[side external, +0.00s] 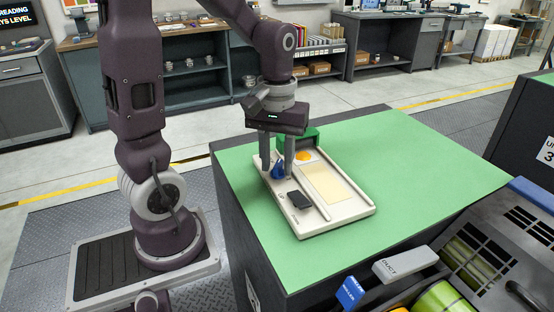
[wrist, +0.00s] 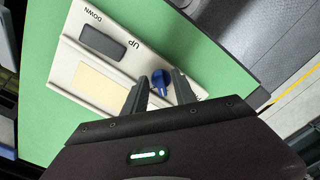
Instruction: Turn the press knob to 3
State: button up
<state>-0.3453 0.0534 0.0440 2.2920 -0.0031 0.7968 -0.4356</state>
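The press is a cream tray-like unit (side external: 312,231) on the green table top. Its blue knob (side external: 278,172) is near the left edge, and it also shows in the wrist view (wrist: 161,84). My gripper (side external: 277,168) points down over the knob. In the wrist view its fingers (wrist: 160,78) are apart, one on each side of the knob. The right finger looks very close to the knob; I cannot tell whether it touches. The numbers around the knob are hidden or unreadable, so its setting cannot be read.
A black rocker switch (side external: 299,200) marked UP and DOWN sits beside the knob. A pale yellow pad (side external: 326,183), an orange dome (side external: 304,155) and a green block (side external: 302,139) are also on the unit. The green table (side external: 420,160) is clear to the right.

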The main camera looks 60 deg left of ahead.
jog(key=shift+c, duration=0.4)
grip_shut()
jog(key=m, duration=0.4)
jog(key=shift+a, duration=0.1)
jog(key=m, duration=0.4)
jog(key=shift+s+a+m, duration=0.1)
jog(key=shift+m, duration=0.2)
jog(key=m, duration=0.5)
jog(key=shift+a, duration=0.15)
jog(key=m, duration=0.6)
jog(key=shift+a, duration=0.15)
jog(key=shift+m, duration=0.3)
